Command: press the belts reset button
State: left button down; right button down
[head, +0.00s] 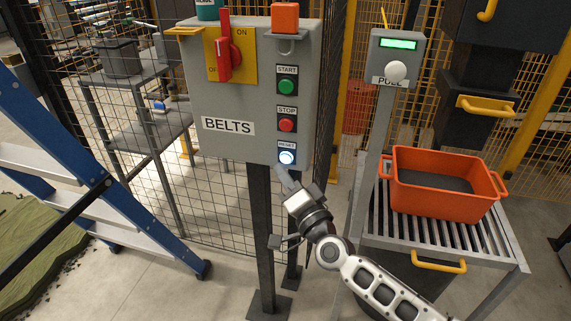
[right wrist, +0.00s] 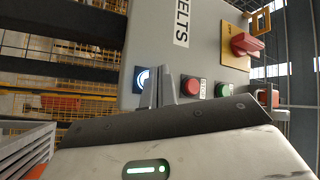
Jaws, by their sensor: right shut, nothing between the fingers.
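The grey BELTS control box (head: 206,105) stands on dark posts in the head view. Its reset button (head: 287,157) is lit white-blue and sits at the bottom of the button column, below the red stop button (head: 286,125) and the green start button (head: 287,87). My right gripper (head: 281,172) is shut and empty, its fingertips just below the reset button. In the right wrist view the lit reset button (right wrist: 142,79) shows beside the fingertips (right wrist: 163,80); I cannot tell whether they touch it. My left gripper is out of view.
A red rotary switch (head: 224,55) is on the box's upper left. At right, a grey post carries a white PULL knob (head: 396,71), and an orange crate (head: 440,205) sits on a slatted stand. A blue ladder (head: 100,185) stands at left. Mesh fencing runs behind.

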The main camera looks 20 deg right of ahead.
aim_at(280, 156)
jog(key=shift+w+d, duration=0.4)
jog(key=shift+w, duration=0.15)
dwell(1.4)
jog(key=shift+w, duration=0.15)
jog(key=shift+w+d, duration=0.2)
jog(key=shift+w+d+b, duration=0.25)
jog(key=shift+w+b, duration=0.1)
jog(key=shift+b, duration=0.1)
dwell(1.1)
jog(key=shift+s, duration=0.1)
jog(key=shift+s+a+p, duration=0.45)
jog(key=shift+s+p, duration=0.05)
jog(key=shift+s, duration=0.1)
